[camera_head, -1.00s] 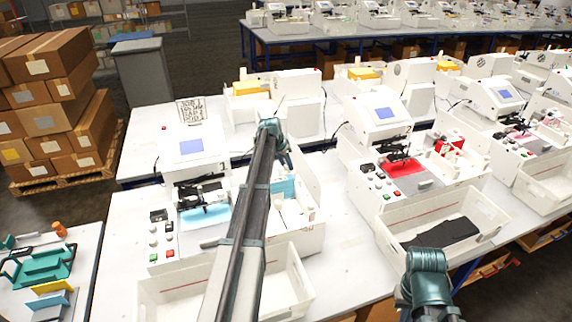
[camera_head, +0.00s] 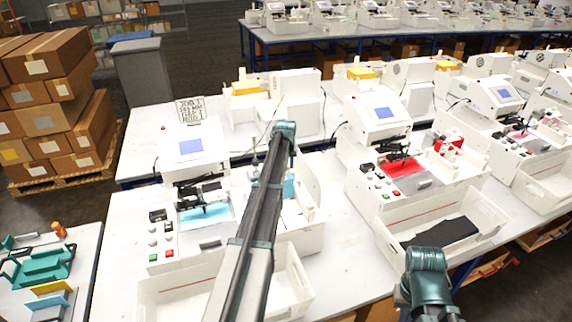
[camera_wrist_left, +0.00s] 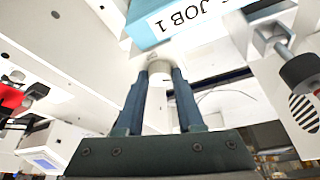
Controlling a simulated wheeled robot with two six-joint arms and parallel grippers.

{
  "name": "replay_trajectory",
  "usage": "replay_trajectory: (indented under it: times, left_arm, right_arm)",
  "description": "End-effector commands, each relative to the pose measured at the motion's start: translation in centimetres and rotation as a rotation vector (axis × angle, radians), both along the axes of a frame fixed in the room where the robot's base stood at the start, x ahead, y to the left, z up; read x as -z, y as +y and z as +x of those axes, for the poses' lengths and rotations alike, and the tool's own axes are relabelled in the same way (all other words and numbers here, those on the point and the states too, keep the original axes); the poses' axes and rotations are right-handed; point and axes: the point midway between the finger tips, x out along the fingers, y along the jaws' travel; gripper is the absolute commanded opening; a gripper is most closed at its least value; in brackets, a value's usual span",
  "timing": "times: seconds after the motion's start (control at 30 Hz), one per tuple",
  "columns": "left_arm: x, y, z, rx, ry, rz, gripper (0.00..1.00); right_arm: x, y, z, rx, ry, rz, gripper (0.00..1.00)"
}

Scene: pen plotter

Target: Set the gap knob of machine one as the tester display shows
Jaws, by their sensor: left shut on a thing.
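Machine one, apparently the leftmost white machine (camera_head: 195,243), has a blue screen (camera_head: 191,146) on its tilted head. My left arm crosses over its right side in the head view and hides the left gripper there. In the left wrist view my left gripper (camera_wrist_left: 159,72) is shut on a pale round knob (camera_wrist_left: 158,103) between its fingers. Just beyond the fingertips is a light blue part with a white "JOB 1" label (camera_wrist_left: 188,22). I cannot read a gap setting, nor tell which screen is the tester display. My right gripper is out of view.
A card with writing (camera_head: 190,109), too small to read, stands behind machine one. Empty white bin (camera_head: 172,290) stands in front. A second machine (camera_head: 376,115) and a bin with dark cloth (camera_head: 440,232) are on the right. A dark-tipped part (camera_wrist_left: 300,72) is close by the gripper.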

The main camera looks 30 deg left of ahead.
Motion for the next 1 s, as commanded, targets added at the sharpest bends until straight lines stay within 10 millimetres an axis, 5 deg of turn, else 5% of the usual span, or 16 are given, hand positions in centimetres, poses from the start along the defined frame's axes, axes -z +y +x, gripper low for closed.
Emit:
replay_trajectory:
  times: [0.9,0.93,1.0]
  left_arm:
    - [0.03,-0.13,-0.01,-0.171,0.002,-0.002,0.00]
    - [0.03,-0.13,-0.01,-0.170,0.002,-0.002,0.40]
    - [0.03,-0.13,-0.01,-0.170,0.002,-0.002,0.53]
  right_arm:
    - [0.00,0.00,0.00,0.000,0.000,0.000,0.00]
    - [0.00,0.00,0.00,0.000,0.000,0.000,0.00]
    - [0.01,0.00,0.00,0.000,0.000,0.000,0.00]
